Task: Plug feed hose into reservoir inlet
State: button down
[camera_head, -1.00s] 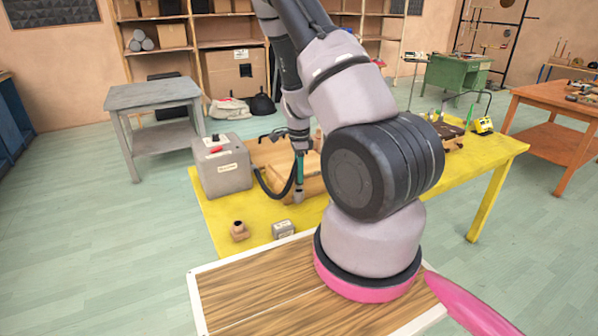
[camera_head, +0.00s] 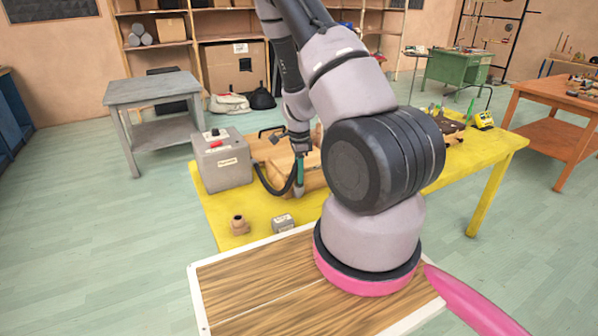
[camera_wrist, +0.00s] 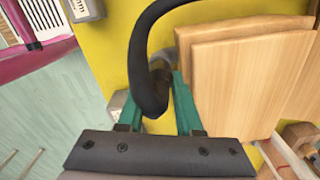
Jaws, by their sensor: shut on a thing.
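A black feed hose (camera_head: 268,186) curves from beside a labelled grey box (camera_head: 224,170) to my gripper (camera_head: 299,172). My gripper's teal fingers are shut on the hose's end, with a grey tip hanging below them in the head view. In the wrist view the hose (camera_wrist: 147,45) loops down between the fingers (camera_wrist: 160,85) and hides most of the grip. The hose end is held upright over the yellow table, beside the wooden boards. I cannot tell which opening is the reservoir inlet. A small brown fitting (camera_head: 240,225) stands at the table's front left.
A small grey box (camera_head: 283,223) sits on the yellow table (camera_head: 262,212) near the front edge. Wooden boards (camera_wrist: 245,75) lie right of my gripper in the wrist view. A wood-topped surface with a white rim (camera_head: 245,290) is in the foreground.

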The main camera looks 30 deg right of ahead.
jog(key=shift+f, duration=0.15)
jog(key=c, duration=0.5)
grip_release()
notch_tip(320, 180, up, 11)
